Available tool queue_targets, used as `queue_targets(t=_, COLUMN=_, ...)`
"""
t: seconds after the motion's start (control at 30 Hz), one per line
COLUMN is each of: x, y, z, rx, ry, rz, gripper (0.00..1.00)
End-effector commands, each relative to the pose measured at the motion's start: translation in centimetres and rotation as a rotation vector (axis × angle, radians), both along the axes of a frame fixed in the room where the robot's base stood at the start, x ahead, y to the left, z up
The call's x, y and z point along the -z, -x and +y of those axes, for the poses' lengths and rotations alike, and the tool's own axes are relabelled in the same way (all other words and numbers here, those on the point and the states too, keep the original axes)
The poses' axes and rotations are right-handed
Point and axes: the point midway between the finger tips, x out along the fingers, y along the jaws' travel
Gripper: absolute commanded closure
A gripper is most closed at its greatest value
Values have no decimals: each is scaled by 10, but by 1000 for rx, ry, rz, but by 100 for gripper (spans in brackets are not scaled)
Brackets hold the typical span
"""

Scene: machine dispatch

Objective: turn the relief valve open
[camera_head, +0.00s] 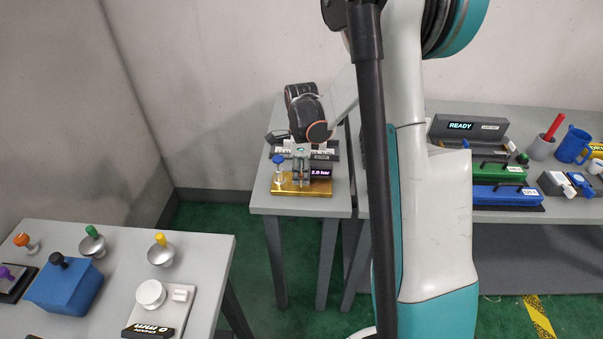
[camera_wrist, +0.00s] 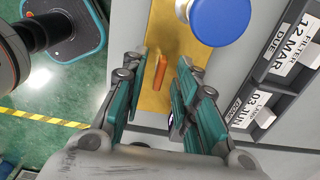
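A gold base plate (camera_head: 318,189) lies on the small grey table in the head view, and it also shows in the wrist view (camera_wrist: 165,28). A small orange lever (camera_wrist: 160,72), likely the relief valve's handle, stands on the plate in the wrist view. A round blue knob (camera_wrist: 220,18) is beside it; it also shows in the head view (camera_head: 277,159). My gripper (camera_wrist: 160,75) is open, with one finger on each side of the orange lever and visible gaps between. In the head view my gripper (camera_head: 301,178) is low over the plate and hides the lever.
A small lit display (camera_head: 321,172) is right of my gripper; its reading is too small to read surely. A dark label board (camera_wrist: 285,70) lies near the fingers. Other tables with knobs (camera_head: 161,250) and a green block (camera_head: 495,171) stand left and right.

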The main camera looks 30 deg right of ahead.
Motion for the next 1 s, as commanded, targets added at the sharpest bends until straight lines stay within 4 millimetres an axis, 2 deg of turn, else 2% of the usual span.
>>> queue_targets(t=0.23, x=0, y=0, z=0, rx=0, ry=0, rz=0, gripper=75)
queue_targets(t=0.33, x=0, y=0, z=0, rx=0, ry=0, rz=0, gripper=97)
queue_targets(t=0.37, x=0, y=0, z=0, rx=0, ry=0, rz=0, gripper=100)
queue_targets(t=0.77, x=0, y=0, z=0, rx=-24, ry=0, rz=0, gripper=100)
queue_targets(t=1.0, x=1, y=0, z=0, rx=-139, ry=1, rz=-1, gripper=100)
